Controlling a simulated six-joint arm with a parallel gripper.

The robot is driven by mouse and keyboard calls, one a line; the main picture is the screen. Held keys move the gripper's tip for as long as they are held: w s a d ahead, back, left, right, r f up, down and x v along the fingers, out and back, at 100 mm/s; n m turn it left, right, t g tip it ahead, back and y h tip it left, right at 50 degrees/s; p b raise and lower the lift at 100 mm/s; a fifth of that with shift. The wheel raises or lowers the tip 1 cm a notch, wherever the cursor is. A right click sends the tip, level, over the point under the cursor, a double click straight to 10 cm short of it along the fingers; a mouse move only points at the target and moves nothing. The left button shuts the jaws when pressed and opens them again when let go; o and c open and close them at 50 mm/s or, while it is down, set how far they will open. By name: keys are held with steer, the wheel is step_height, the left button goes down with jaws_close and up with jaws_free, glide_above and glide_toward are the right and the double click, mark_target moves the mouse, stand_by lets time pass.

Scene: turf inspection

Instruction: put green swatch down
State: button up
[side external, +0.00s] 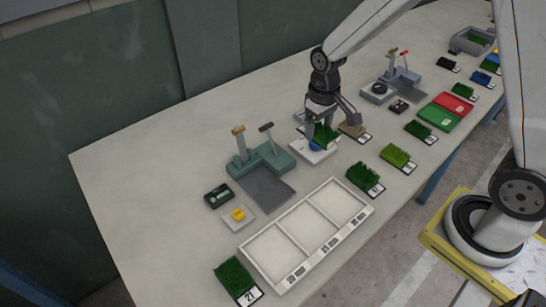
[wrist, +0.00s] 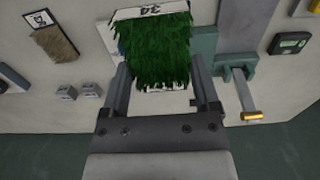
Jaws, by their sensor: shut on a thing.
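My gripper (side external: 322,118) is shut on a dark green turf swatch (side external: 325,134) at the middle of the table. In the wrist view the swatch (wrist: 157,48) sits between the two fingers (wrist: 160,85), and its white label at the far edge seems to read 34. The swatch is over or beside a white device with a blue part (side external: 314,152). I cannot tell whether it touches the device. The fingertips are partly hidden by the grass. Other green swatches (side external: 364,177) lie apart on the table, one labelled 21 (side external: 236,276) at the front left.
An empty white three-compartment tray (side external: 289,259) lies in front. A green-grey lever fixture (side external: 261,165), a dark meter (side external: 218,196) and a yellow-knobbed block (side external: 238,215) stand left of my gripper. Red and green trays (side external: 438,118) are at the right. The table's left side is bare.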

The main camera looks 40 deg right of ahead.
steer(key=shift+a, duration=0.1)
steer(key=a+n, duration=0.2)
steer(key=shift+s+f+n, duration=0.15)
steer(key=shift+n, duration=0.15)
steer(key=s+a+f+n, duration=0.2)
steer(key=s+a+n, duration=0.1)
steer(key=a+n, duration=1)
steer(key=n, duration=2)
glide_above(275, 253)
steer(key=shift+f, duration=0.75)
steer(key=shift+f, duration=0.1)
steer(key=shift+f, duration=2.1)
steer(key=shift+f, duration=0.1)
steer(key=shift+f, duration=1.7)
